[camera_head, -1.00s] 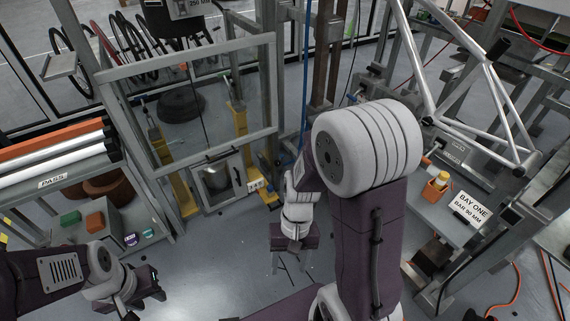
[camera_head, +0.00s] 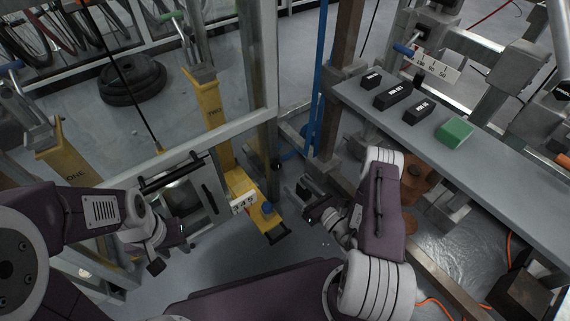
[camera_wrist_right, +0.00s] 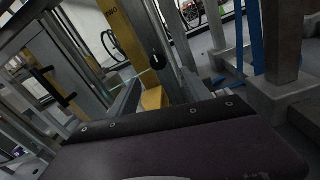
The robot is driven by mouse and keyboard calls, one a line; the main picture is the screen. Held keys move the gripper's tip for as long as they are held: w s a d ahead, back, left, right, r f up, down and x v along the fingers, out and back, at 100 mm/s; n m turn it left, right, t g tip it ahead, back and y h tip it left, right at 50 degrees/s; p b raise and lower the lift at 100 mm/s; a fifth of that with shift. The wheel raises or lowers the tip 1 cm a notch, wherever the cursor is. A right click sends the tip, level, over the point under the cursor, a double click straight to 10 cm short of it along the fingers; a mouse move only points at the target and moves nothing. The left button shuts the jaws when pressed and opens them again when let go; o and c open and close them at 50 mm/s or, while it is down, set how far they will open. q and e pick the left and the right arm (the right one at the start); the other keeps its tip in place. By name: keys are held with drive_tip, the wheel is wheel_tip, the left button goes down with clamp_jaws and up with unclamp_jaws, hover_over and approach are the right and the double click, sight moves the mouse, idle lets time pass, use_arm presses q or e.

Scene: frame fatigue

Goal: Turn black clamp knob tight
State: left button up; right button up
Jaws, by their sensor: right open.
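The black clamp knob (camera_wrist_right: 157,62) shows in the right wrist view as a round black knob with a pale mark, at the foot of a grey upright. In the head view a small dark knob (camera_head: 275,164) at the lower part of the grey post appears to be the same one. My right gripper (camera_head: 318,208) is open, below and to the right of it, apart from it. In the right wrist view its fingers (camera_wrist_right: 160,82) stand apart with the knob beyond and between them. My left gripper (camera_head: 174,256) looks open and empty, in front of the small chamber.
A yellow post (camera_head: 213,110) with a yellow foot and a number plate (camera_head: 244,203) stands left of the knob. The small grey chamber (camera_head: 190,195) has black handles. A grey shelf (camera_head: 480,150) with black blocks and a green block (camera_head: 454,131) is at right.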

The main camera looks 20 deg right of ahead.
sight(278, 168)
drive_tip(key=b+x, duration=0.5)
drive_tip(key=x, duration=0.3)
drive_tip(key=shift+a+f+b, duration=0.1)
drive_tip(key=shift+a+b, duration=0.05)
drive_tip(key=shift+b, duration=0.25)
drive_tip(key=shift+w+a, duration=0.15)
drive_tip(key=shift+w, duration=0.25)
drive_tip(key=shift+r, duration=0.25)
clamp_jaws()
